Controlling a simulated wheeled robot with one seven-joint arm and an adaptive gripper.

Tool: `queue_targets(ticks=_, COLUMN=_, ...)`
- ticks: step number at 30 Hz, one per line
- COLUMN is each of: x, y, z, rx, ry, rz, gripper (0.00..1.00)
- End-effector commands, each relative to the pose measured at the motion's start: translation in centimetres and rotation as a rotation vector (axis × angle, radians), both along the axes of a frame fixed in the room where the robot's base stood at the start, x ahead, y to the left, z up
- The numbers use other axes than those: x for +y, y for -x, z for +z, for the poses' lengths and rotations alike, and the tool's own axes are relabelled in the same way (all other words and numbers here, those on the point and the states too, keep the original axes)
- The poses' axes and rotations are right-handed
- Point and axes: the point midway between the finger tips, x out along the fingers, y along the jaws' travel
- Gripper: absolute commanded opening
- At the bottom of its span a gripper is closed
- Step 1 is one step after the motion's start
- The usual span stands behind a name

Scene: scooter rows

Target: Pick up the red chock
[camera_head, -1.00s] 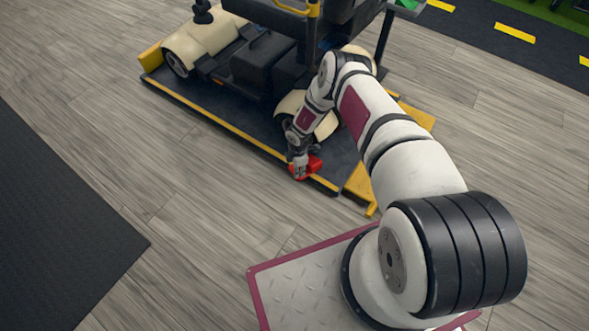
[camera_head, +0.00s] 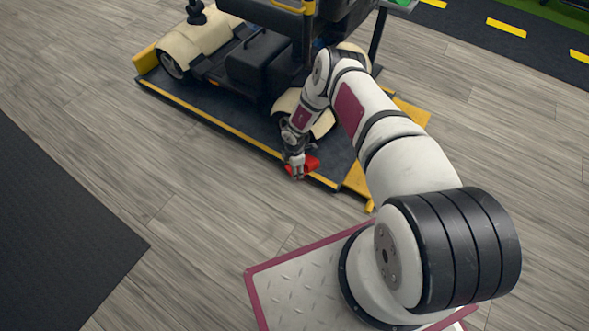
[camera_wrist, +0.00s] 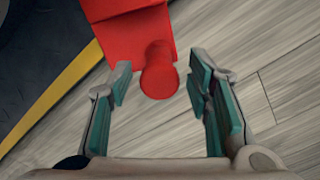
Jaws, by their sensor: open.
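The red chock (camera_head: 308,165) lies at the yellow front edge of the dark platform, partly hidden by my gripper in the head view. In the wrist view the red chock (camera_wrist: 133,30) shows a block body with a rounded knob pointing toward my gripper. My gripper (camera_wrist: 158,83) is open, with one green-padded finger on each side of the knob. Gaps show between the knob and both fingers. In the head view my gripper (camera_head: 297,173) reaches down at the chock.
A cream and black scooter (camera_head: 263,62) stands on the dark platform (camera_head: 210,104) with yellow edges, close beside my arm. A yellow ramp piece (camera_head: 357,182) is right of the chock. Wooden floor is clear in front; a dark mat (camera_head: 60,230) lies at left.

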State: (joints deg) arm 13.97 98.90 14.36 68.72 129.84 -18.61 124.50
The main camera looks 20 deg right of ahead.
Motion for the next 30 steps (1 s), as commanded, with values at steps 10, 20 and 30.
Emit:
queue_targets(ticks=10, x=0.0, y=-0.2, z=5.4, rx=-0.003, ry=0.001, rz=0.002, gripper=0.46)
queue_targets(ticks=20, x=0.0, y=0.0, z=10.6, rx=-0.001, ry=0.000, rz=0.000, gripper=0.46)
queue_targets(ticks=30, x=0.1, y=0.0, z=11.7, rx=0.001, ry=-0.001, rz=0.000, gripper=0.46)
